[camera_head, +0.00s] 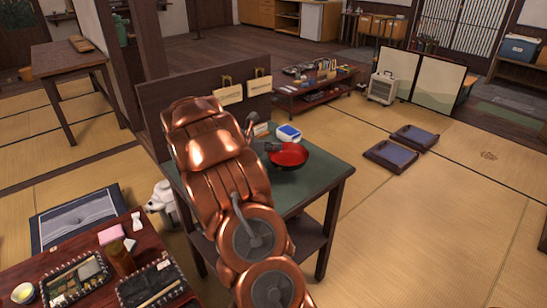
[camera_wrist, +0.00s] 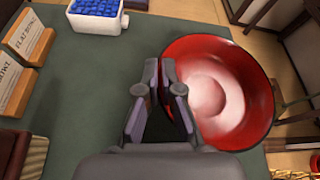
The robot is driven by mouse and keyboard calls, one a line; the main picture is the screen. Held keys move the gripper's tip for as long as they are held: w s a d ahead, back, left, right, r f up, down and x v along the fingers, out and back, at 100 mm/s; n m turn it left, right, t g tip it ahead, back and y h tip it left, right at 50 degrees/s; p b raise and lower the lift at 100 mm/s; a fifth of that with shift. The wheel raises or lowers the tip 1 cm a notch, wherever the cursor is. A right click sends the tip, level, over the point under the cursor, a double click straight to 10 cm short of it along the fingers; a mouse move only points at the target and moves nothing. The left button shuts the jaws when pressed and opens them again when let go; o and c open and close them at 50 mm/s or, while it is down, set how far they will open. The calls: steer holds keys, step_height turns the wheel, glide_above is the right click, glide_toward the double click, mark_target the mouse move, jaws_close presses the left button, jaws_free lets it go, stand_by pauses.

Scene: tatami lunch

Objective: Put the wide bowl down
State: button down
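The wide bowl (camera_head: 288,156) is red inside with a dark rim, over the right part of the green-topped table (camera_head: 315,170). In the wrist view the bowl (camera_wrist: 215,90) fills the right side and reaches past the table's edge. My gripper (camera_wrist: 163,75) is at the bowl's left rim, its two fingers close together with the rim between them. In the head view my gripper (camera_head: 272,147) is at the bowl's left side, partly hidden by my arm. The bowl looks nearly level. Any gap between it and the tabletop is hard to tell.
A white container with blue contents (camera_wrist: 97,14) stands behind the bowl. Wooden label stands (camera_wrist: 28,50) are at the table's left. Green tabletop is bare between them (camera_wrist: 75,95). Blue cushions (camera_head: 390,155) lie on the tatami to the right.

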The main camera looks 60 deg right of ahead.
mark_target(274, 156)
steer(key=shift+f, duration=1.85)
steer(key=shift+f, duration=0.1)
steer(key=c, duration=1.3)
jaws_free()
steer(key=shift+f, duration=0.1)
